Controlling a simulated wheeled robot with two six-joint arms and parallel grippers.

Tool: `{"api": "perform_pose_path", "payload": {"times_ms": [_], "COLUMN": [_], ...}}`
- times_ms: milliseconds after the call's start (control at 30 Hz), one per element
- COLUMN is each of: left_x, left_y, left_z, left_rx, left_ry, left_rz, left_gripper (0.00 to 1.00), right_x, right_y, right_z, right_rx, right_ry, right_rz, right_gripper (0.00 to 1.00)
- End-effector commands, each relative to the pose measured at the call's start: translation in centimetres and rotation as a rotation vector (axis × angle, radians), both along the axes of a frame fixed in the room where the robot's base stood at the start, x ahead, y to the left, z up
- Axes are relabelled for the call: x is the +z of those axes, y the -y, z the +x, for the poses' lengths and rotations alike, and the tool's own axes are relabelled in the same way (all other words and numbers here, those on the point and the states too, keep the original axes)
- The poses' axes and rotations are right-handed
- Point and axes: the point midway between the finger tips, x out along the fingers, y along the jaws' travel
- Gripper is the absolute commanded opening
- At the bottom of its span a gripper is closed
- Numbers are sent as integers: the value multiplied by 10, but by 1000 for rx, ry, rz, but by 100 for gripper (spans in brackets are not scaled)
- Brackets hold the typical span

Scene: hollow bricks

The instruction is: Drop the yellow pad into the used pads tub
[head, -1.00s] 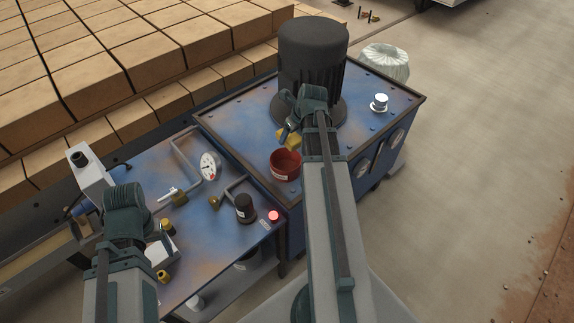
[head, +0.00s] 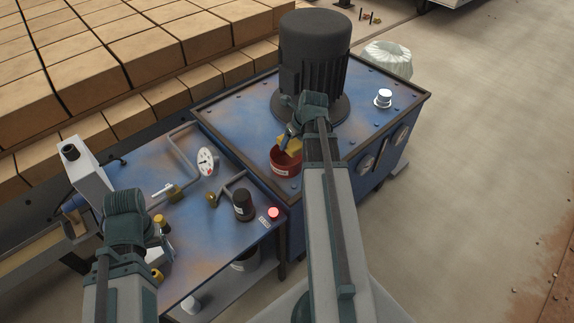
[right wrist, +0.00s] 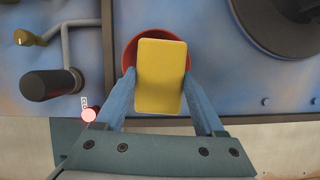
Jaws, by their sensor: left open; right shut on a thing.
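The yellow pad (head: 290,145) is held in my right gripper (head: 291,141), just above the red tub. In the right wrist view the pad (right wrist: 160,75) sits between the two blue fingers (right wrist: 160,92), and it hides most of the tub's mouth. The red tub (head: 285,169) has a pale label and stands on the blue cabinet top; its rim also shows in the right wrist view (right wrist: 130,55). I cannot tell whether the pad's lower edge is inside the rim. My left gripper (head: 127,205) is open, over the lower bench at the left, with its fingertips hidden.
A large black motor (head: 313,65) stands behind the tub. A white-capped filler (head: 383,97) is on the cabinet's right. The lower bench holds a gauge (head: 206,161), a black cylinder (head: 243,205) and a lit red button (head: 273,213). A lined bin (head: 388,62) stands beyond.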

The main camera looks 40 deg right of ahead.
Motion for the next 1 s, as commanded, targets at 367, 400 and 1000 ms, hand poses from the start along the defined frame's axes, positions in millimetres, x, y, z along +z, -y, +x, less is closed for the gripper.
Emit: {"api": "perform_pose_path", "payload": {"times_ms": [367, 400, 1000], "left_x": [1, 1, 34], "left_y": [0, 0, 0], "left_z": [0, 0, 0], "left_rx": [0, 0, 0], "left_ry": [0, 0, 0], "left_rz": [0, 0, 0], "left_gripper": [74, 74, 74], "right_x": [1, 1, 34], "right_y": [0, 0, 0], "right_z": [0, 0, -12], "right_rx": [0, 0, -1], "right_ry": [0, 0, 0], "right_rz": [0, 0, 0], "right_gripper": [100, 100, 100]}}
